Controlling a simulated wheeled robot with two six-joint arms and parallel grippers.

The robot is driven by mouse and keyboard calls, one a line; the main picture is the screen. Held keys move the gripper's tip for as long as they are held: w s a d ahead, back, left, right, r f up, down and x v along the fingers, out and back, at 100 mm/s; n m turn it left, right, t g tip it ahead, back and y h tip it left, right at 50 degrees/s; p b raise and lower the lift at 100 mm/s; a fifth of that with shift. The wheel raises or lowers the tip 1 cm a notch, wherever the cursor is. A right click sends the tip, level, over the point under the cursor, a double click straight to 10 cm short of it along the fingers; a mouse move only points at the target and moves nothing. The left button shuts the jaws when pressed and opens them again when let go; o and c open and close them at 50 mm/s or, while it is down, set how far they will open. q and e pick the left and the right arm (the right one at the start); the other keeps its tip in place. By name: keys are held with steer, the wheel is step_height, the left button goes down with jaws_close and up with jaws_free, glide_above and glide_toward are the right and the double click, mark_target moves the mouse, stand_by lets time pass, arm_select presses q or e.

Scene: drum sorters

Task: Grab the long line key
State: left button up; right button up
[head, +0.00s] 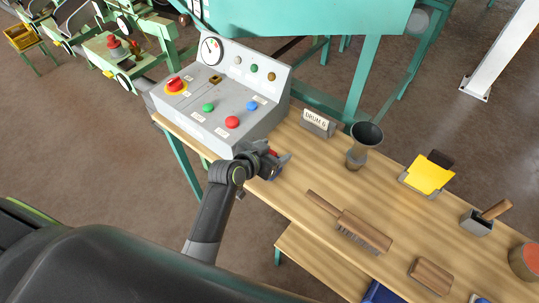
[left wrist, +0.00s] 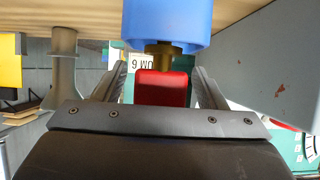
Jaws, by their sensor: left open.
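A red block (left wrist: 161,88), which looks like the grip of a key, sits between the two fingers of my left gripper (left wrist: 160,82) in the left wrist view. A brass stem (left wrist: 160,55) joins it to a blue cylinder (left wrist: 167,20). The jaws are open around the red part, with a visible gap on the left side. In the head view my left gripper (head: 277,162) is at the table's edge beside the control box, with a bit of red (head: 273,153) showing at it. The blue cylinder is hidden there. My right gripper is out of view.
The grey control box (head: 225,130) stands close beside the gripper. On the wooden table (head: 290,180) are a DRUM 6 sign (head: 318,122), a grey funnel-like cup (head: 363,150), a brush (head: 360,232) and a yellow pad (head: 430,174). Bare wood lies between gripper and brush.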

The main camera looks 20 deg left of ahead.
arm_select(q)
steer(key=c, duration=1.1)
steer(key=shift+r, duration=0.1)
